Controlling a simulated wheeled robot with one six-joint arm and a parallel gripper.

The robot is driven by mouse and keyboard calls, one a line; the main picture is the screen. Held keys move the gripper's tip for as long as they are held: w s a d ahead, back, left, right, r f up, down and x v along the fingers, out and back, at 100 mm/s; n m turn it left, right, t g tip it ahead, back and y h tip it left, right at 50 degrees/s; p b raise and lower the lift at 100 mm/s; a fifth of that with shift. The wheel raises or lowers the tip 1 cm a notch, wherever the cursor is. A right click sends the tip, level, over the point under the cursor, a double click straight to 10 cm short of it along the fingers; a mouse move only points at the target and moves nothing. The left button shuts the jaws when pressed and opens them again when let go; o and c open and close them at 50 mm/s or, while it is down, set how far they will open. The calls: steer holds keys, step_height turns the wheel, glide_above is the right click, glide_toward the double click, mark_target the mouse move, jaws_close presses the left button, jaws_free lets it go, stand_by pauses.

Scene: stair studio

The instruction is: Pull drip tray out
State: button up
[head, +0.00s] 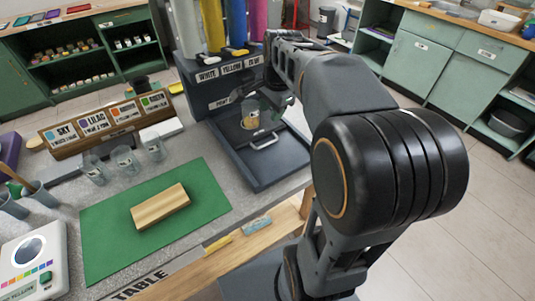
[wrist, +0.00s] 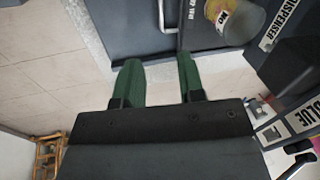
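The paint dispenser (head: 222,82) is a dark cabinet with colored cylinders on top and labels for white, yellow and blue. Its dark drip tray (head: 237,140) lies low at the front, with a light metal handle (head: 265,143) on it. The handle also shows at the top of the wrist view (wrist: 163,16). A clear cup (head: 250,117) with yellow on it stands by the tray's handle; it is in the wrist view (wrist: 232,20) too. My gripper (wrist: 158,62) has two green fingers, apart and empty, short of the handle. In the head view my arm partly hides it.
A green mat (head: 100,222) with a wooden block (head: 160,206) lies left of the dispenser. Clear cups (head: 124,160) and a color-card rack (head: 105,127) stand behind it. Open floor lies to the right.

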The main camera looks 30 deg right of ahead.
mark_target(268, 143)
steer(key=shift+m, duration=0.7)
steer(key=w+f, duration=0.1)
steer(key=f, duration=0.4)
steer(key=w+f+b, duration=0.1)
steer(key=f, duration=0.4)
steer(key=w+f+b, duration=0.1)
steer(key=f, duration=0.4)
steer(key=shift+w+d+f, duration=0.1)
steer(key=shift+w+d, duration=0.05)
steer(key=shift+d, duration=0.15)
jaws_close()
